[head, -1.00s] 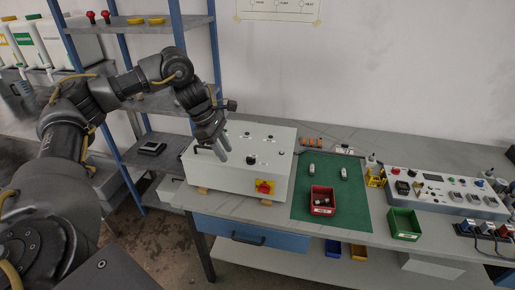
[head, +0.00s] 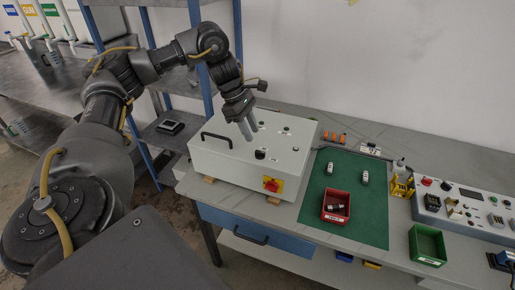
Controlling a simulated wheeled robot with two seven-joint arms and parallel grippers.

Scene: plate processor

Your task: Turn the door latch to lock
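A white box (head: 215,160) stands on the grey bench, with a black bar handle (head: 216,137) on the left of its top. A small black knob (head: 260,154), which looks like the door latch, sits on the top toward the front. How far it is turned is too small to tell. My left gripper (head: 249,132) points down over the top, above and slightly left of the knob and right of the handle. It appears apart from the knob. The gap between its fingers is not clear. My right gripper is not in view.
A red-and-yellow switch (head: 272,184) is on the box's front. A green mat (head: 318,212) with a red bin (head: 335,206) lies to the right, then a green bin (head: 427,244) and a control panel (head: 470,205). A blue-framed shelf (head: 196,60) stands behind my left arm.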

